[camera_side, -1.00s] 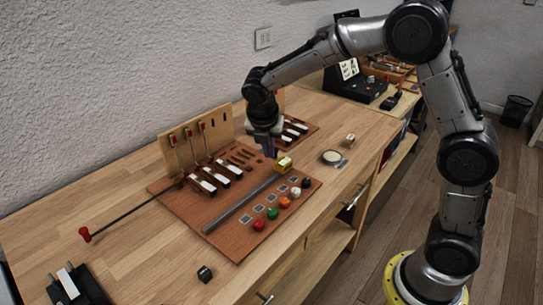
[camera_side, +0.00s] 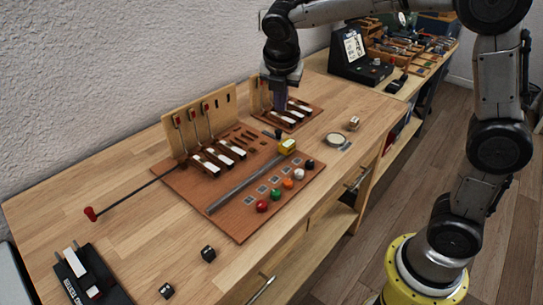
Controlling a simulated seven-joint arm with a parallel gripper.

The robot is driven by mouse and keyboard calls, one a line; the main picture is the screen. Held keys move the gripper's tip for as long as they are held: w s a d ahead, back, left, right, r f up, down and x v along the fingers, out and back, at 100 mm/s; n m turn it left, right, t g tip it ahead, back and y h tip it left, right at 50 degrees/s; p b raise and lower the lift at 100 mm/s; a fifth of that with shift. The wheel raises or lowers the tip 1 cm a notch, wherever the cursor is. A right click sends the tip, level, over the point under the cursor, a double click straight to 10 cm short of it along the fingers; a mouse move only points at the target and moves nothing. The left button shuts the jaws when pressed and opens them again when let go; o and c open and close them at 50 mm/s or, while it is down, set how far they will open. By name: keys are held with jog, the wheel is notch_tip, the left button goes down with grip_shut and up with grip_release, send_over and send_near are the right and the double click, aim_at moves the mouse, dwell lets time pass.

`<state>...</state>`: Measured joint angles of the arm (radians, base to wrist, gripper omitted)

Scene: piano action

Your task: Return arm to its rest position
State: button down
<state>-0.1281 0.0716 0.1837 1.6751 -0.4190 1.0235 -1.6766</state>
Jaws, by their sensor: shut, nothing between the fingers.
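The brown board (camera_side: 190,205) carries a wooden panel (camera_side: 172,140), white-topped keys and coloured knobs (camera_side: 287,183). A rod with a red knob (camera_side: 91,213) sticks out left. Black cubes (camera_side: 208,254) lie in front. The left tabletop is mostly clear.

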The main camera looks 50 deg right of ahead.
jog(key=s+r+m+t+y, duration=0.1)
jog(key=s+r+m, duration=0.25)
jog(key=s, duration=0.45)
jog(key=s+r+m+t+y, duration=0.1)
jog(key=s+r+m, duration=0.1)
jog(key=s+m, duration=0.45)
jog(key=s+a+f+m+y, duration=0.1)
jog(key=s+a+f+m, duration=0.1)
jog(key=s+f+m, duration=0.4)
jog(key=shift+s+a+f+m+t+y, duration=0.15)
jog(key=shift+s+m+t+y, duration=0.2)
jog(key=shift+s+m, duration=2.7)
jog(key=shift+w+m, duration=0.35)
